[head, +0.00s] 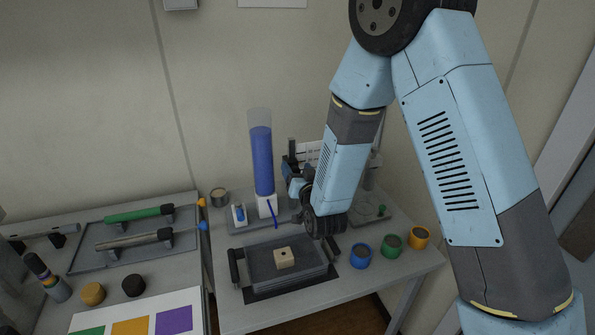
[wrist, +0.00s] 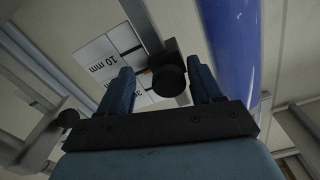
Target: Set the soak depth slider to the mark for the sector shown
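The depth scale is a white card (wrist: 105,62) with black lines, at the upper left of the wrist view. It reads "10 mm", and a second mark is partly hidden by the left finger. A dark round knob (wrist: 171,82), which looks like the slider's, sits on a grey bar in front of the card. My gripper (wrist: 162,70) is open, with its two blue fingers on either side of the knob. A gap shows at the left finger; the right finger is close, and contact cannot be told. In the head view my arm hides most of the slider; part of the card (head: 309,150) shows.
A tall blue-filled cylinder (head: 262,160) stands just left of my gripper in the head view. A dark tray (head: 262,270) with a wooden block (head: 285,258) is in front. Blue (head: 361,256), green (head: 391,244) and orange (head: 419,237) cups stand right. A colour card (head: 131,325) lies left.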

